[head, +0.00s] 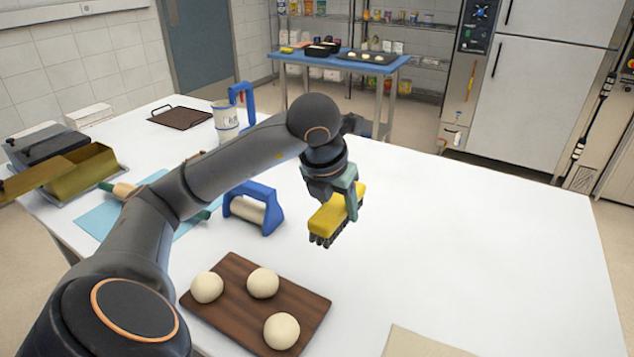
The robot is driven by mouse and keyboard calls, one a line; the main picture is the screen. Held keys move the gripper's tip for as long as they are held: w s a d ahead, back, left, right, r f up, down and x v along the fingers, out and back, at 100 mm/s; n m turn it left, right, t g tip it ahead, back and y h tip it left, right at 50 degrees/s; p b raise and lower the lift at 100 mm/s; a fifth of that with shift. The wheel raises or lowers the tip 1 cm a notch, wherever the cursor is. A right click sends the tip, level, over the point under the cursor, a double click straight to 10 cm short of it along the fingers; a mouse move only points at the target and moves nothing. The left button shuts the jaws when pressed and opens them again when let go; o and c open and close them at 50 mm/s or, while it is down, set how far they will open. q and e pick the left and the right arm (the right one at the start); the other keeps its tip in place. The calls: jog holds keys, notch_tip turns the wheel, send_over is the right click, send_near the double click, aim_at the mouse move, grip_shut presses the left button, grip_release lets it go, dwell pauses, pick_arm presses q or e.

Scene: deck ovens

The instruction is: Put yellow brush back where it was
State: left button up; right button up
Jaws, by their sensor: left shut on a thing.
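My left gripper (343,192) is shut on the yellow brush (337,214). The brush has a yellow body with dark bristles pointing down. It is held over the white table, to the right of a blue-handled roller; I cannot tell exactly how high above the surface it is. The gripper's teal fingers hide part of the brush's body. My right gripper is not in view.
The white table (470,240) is clear on the right. A wooden board (238,300) with 3 dough balls lies in front.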

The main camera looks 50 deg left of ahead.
pick_arm(q)
jog(key=shift+s+a+r, duration=0.1)
jog(key=w+a+f, duration=0.2)
jog(key=w+f, duration=0.1)
jog(key=w+a+f+p, duration=0.1)
jog(key=w+a+f, duration=0.4)
jog(key=w+f, duration=0.1)
jog(key=w, duration=0.1)
jog(key=shift+a+p, duration=0.35)
jog(key=shift+a, duration=0.05)
jog(key=shift+w+a+f, duration=0.3)
jog(key=shift+w+f, duration=0.1)
jog(key=shift+f, duration=0.25)
notch_tip(320, 180, down, 2)
jog(key=shift+f+p, duration=0.2)
jog(key=shift+p, duration=0.15)
jog(key=shift+f, duration=0.25)
jog(key=o, duration=1.3)
